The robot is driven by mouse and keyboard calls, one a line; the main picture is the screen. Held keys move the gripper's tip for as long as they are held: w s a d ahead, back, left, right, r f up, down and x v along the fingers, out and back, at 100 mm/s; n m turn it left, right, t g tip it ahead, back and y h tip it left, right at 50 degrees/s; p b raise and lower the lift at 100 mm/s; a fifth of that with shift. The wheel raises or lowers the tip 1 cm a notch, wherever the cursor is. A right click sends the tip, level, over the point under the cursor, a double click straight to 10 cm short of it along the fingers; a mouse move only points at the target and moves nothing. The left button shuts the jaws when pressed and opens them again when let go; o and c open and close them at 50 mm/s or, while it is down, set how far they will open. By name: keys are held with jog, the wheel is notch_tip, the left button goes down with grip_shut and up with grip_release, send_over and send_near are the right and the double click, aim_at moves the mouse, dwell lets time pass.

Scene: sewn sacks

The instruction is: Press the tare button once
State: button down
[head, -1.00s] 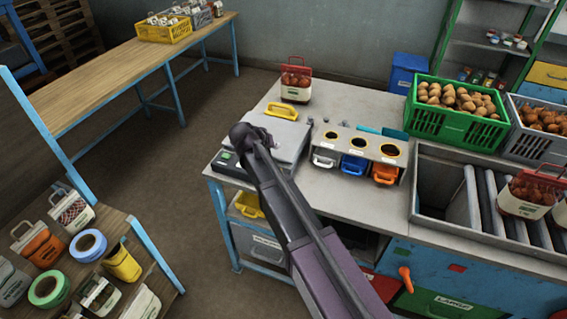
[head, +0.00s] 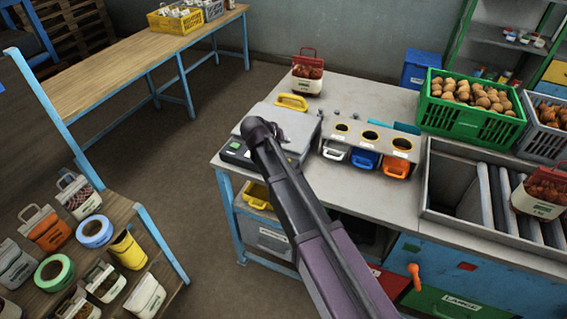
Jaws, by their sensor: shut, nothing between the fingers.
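The grey scale (head: 298,121) with a flat plate stands at the left end of the workbench. Its dark front panel (head: 237,151) with a small green display shows at the plate's near left corner. I cannot make out the tare button; my arm covers part of the panel's right side. My gripper (head: 274,131) is over the scale, near the panel, mostly hidden behind my dark wrist. It is shut and empty. I cannot tell whether it touches the scale.
A yellow handle (head: 292,102) lies at the plate's back edge. A red-topped sack (head: 307,75) stands behind the scale. A holder with white, blue and orange scoops (head: 365,160) is to the right. A green potato crate (head: 462,125) is further right. Bare benchtop (head: 370,98) lies behind the holder.

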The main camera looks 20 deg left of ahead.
jog(key=shift+f+b, duration=2.85)
jog(key=shift+f, duration=0.35)
jog(key=shift+f+b, duration=0.85)
jog(key=shift+b, duration=0.05)
jog(key=shift+r, duration=0.1)
dwell(0.5)
jog(key=shift+r+p, duration=0.8)
jog(key=shift+p, duration=0.15)
notch_tip(320, 180, up, 5)
jog(key=p, duration=0.5)
jog(key=shift+d, duration=0.1)
dwell(0.8)
